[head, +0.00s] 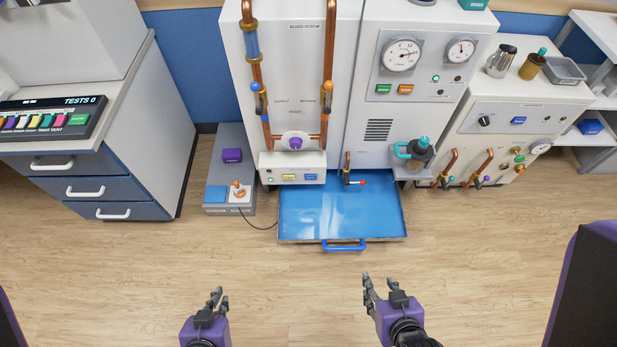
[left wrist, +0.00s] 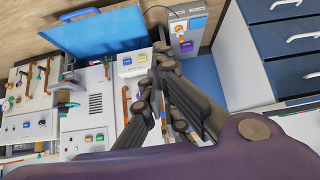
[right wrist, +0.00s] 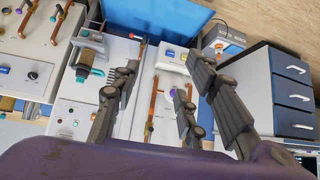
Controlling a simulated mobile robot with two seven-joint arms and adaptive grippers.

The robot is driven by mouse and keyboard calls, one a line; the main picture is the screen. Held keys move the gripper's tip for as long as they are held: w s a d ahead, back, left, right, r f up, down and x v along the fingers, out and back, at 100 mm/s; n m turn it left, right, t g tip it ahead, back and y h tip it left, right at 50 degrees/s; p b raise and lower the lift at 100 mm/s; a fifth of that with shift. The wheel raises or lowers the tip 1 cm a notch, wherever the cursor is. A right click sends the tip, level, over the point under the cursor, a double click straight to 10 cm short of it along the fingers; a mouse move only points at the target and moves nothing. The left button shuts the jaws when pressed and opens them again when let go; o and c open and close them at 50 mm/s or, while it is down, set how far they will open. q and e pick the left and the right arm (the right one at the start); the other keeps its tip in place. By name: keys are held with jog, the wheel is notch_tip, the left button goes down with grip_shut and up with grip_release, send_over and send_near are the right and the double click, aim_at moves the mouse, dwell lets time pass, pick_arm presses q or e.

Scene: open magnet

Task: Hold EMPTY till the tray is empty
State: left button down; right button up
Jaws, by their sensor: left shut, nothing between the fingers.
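The tray (head: 396,234) is pulled out low at the front of the tall white machine, with a blue handle (head: 345,246). Its inside is glossy blue; I cannot tell liquid from the tray's floor. It also shows in the left wrist view (left wrist: 105,35). A yellow button (head: 289,177) and a blue button (head: 309,177) sit on the machine's lower panel. Their lettering is too small to read, so I cannot tell which is EMPTY. My left gripper (head: 219,297) is shut and empty, above the floor in front of the machine. My right gripper (head: 378,284) is open and empty, farther right.
A grey plinth (head: 246,200) with a purple block, blue pad and orange-topped control stands left of the tray. Blue drawers (head: 88,188) stand at the left. Copper pipes (head: 328,90) run down the machine. The wooden floor before the tray is clear.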

jog(key=shift+s, duration=0.1)
jog(key=shift+s+d+f, duration=0.1)
jog(key=shift+s+f, duration=0.05)
jog(key=shift+s, duration=0.25)
